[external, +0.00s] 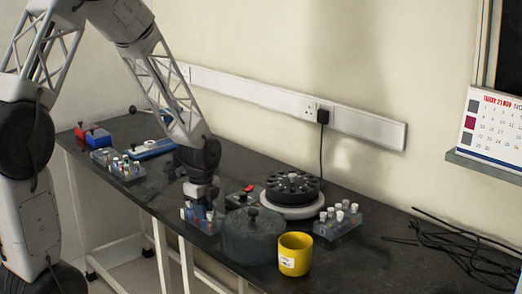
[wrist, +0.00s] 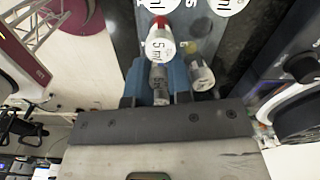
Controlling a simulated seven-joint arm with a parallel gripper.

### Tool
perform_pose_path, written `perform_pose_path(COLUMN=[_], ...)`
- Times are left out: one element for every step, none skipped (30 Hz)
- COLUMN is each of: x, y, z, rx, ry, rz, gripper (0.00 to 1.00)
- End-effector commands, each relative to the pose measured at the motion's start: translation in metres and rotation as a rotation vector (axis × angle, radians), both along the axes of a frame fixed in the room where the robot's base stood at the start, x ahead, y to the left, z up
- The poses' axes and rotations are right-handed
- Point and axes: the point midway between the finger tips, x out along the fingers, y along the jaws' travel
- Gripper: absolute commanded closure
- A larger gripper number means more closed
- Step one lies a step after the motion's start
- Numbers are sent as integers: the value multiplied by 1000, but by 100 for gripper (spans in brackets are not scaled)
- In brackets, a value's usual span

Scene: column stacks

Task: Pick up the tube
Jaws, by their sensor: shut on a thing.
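My gripper (external: 200,205) is low over a small clear rack (external: 208,227) of tubes near the front edge of the dark bench. In the wrist view its fingers (wrist: 158,92) are shut on a grey tube (wrist: 159,80). A tube with a white "5 ml" top and a bit of red (wrist: 161,46) stands just beyond the held one. Another white-topped tube (wrist: 201,76) is close on the right. The held tube's lower end is hidden, so I cannot tell if it is still in the rack.
A dark lidded pot (external: 252,240) and a yellow cup (external: 295,254) stand to the right. Behind them is a round dark rotor on a white base (external: 292,210). Other tube racks stand at the right (external: 338,228) and left (external: 120,168). Black cables (external: 450,245) lie at far right.

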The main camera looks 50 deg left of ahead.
Motion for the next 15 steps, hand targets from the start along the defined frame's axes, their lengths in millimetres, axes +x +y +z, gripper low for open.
perform_pose_path(x=[-1, -1, -1, -1, -1, -1, 0, 0, 0, 0, 0, 0, 0, 0, 0], y=[0, 0, 0, 0, 0, 0, 0, 0, 0, 0, 0, 0, 0, 0, 0], z=[-1, -1, 0, 0, 1, 2, 3, 5, 7, 9, 11, 15, 17, 21, 26], rx=[-1, 0, 0, 0, 0, 0, 0, 0, 0, 0, 0, 0, 0, 0, 1], ry=[3, 2, 2, 2, 2, 1, 1, 0, 0, -1, -1, 0, -1, -1, -2], rz=[0, 0, 0, 0, 0, 0, 0, 0, 0, 0, 0, 0, 0, 0, 0], gripper=[100, 100, 100, 100, 100, 100, 100, 100, 100, 100, 100, 100, 100, 100, 100])
